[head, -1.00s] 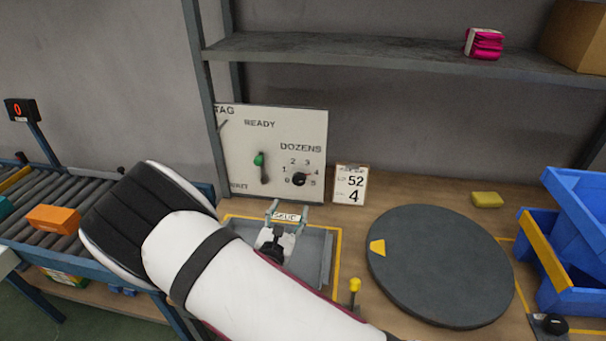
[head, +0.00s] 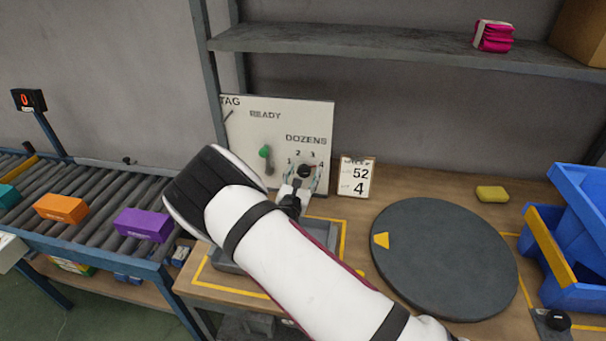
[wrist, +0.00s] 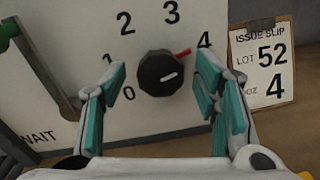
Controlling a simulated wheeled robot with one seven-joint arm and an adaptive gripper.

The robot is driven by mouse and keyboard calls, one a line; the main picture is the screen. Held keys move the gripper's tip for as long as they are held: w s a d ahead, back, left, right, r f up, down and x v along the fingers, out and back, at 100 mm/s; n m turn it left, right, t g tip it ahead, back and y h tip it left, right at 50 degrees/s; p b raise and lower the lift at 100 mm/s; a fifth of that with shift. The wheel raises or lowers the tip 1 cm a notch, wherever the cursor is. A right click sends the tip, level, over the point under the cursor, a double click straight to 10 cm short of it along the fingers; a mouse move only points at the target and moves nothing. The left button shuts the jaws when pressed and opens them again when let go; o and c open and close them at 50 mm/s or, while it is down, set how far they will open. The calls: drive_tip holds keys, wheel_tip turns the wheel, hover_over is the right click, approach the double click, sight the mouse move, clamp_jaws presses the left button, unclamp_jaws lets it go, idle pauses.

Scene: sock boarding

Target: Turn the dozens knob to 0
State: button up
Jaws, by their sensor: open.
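The dozens knob (wrist: 160,73) is a black round dial on the pale panel (wrist: 60,90). A red pointer at its upper right points toward the 4. It also shows in the head view (head: 304,171), partly behind my fingers. The 0 (wrist: 129,93) is printed at the knob's lower left. My gripper (wrist: 158,88) is open, its teal-padded fingers on either side of the knob with a gap each side. The 5 is hidden in the wrist view, and the left finger partly covers the 1. The issue slip (wrist: 264,68) reads lot 52, doz 4.
A green-tipped lever (head: 265,153) is left of the knob on the panel. A grey tray (head: 232,258) lies below. A dark turntable (head: 445,265), yellow block (head: 492,194) and blue bins (head: 575,225) are to the right. The conveyor (head: 95,190) at left carries orange and purple boxes.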

drive_tip(key=shift+w+d, duration=0.1)
drive_tip(key=shift+w, duration=0.15)
drive_tip(key=c, duration=1.2)
